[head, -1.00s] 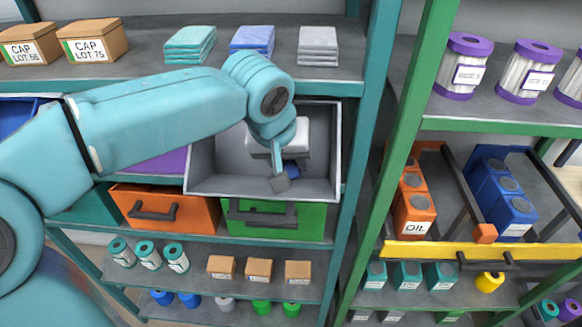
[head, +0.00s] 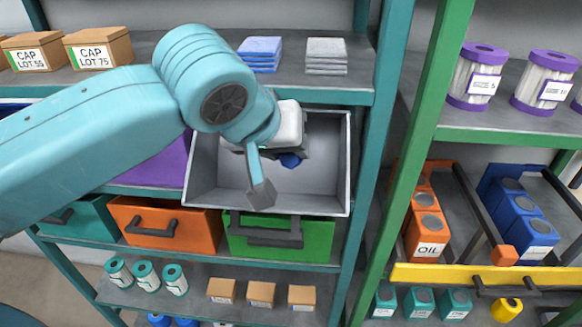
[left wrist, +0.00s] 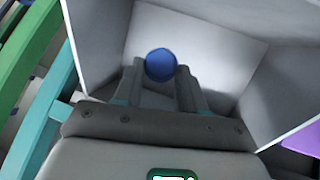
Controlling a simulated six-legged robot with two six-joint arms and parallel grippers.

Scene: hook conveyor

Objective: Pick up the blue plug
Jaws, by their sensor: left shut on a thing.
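The blue plug (head: 289,160) is a small round blue piece. It shows within the outline of an open grey bin (head: 330,190) on the middle shelf. My left gripper (head: 287,153) reaches into the bin's opening, with its white body above the plug. In the left wrist view the plug (left wrist: 160,65) sits between the tips of the two grey fingers, and the left gripper (left wrist: 161,72) is shut on it. The grey bin walls (left wrist: 285,85) surround it. The plug's height above the bin floor is hard to tell. My right gripper is not in view.
An orange drawer (head: 165,228) and a green drawer (head: 280,237) lie below the bin. A teal shelf post (head: 372,150) and a green post (head: 410,150) stand right of it. Cap boxes (head: 98,47) and folded cloths (head: 260,53) occupy the shelf above.

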